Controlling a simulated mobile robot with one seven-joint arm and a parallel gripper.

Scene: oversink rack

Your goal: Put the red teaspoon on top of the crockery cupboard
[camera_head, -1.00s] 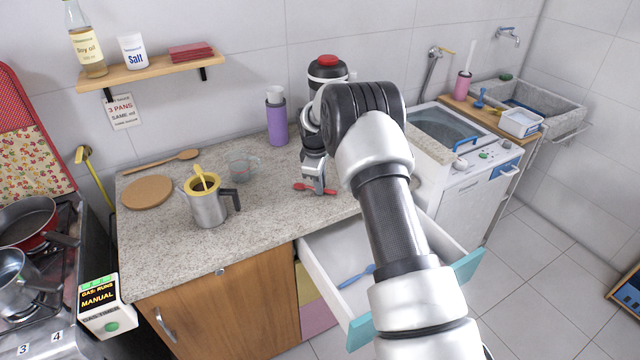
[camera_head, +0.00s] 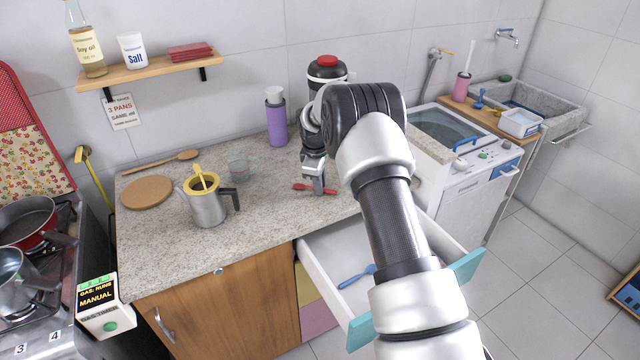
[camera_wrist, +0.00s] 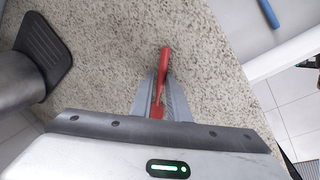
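The red teaspoon (camera_head: 329,191) lies at the counter's right part, near the open drawer. My gripper (camera_head: 318,186) points down over it at counter height. In the wrist view the red teaspoon (camera_wrist: 165,62) runs between the two fingers of my gripper (camera_wrist: 161,82), which appear closed on its handle. Whether it is lifted off the counter I cannot tell. A wooden cupboard (camera_head: 230,315) stands under the counter; I cannot tell whether it is the crockery cupboard.
The granite counter (camera_head: 255,225) holds a metal jug (camera_head: 208,208), a clear measuring cup (camera_head: 240,167), a purple bottle (camera_head: 277,122) and a round board (camera_head: 147,192). An open drawer (camera_head: 325,240) with a blue utensil (camera_head: 355,277) juts out below. A shelf (camera_head: 150,73) hangs above.

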